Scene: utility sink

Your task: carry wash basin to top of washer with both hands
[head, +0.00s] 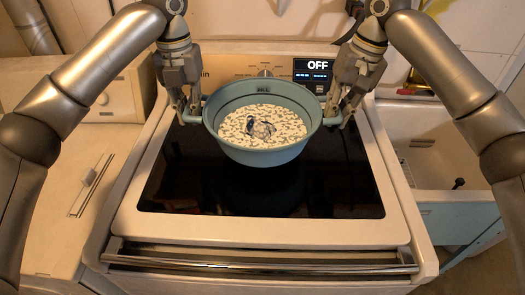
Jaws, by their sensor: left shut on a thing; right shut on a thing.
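The wash basin (262,157) is a round teal tub with a handle on each side. It holds a pale speckled content and a small dark-and-white crumpled item (261,129). My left gripper (191,115) is shut on the basin's left handle. My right gripper (335,118) is shut on its right handle. The basin is level, over the black glass top of the white washer (170,226). I cannot tell whether its bottom touches the glass or hangs just above it.
The washer's back panel has a knob and a display reading OFF (317,66). A metal bar (260,263) runs along its front. A utility sink (425,177) stands at right, and a pale appliance (60,190) at left. The glass in front of the basin is clear.

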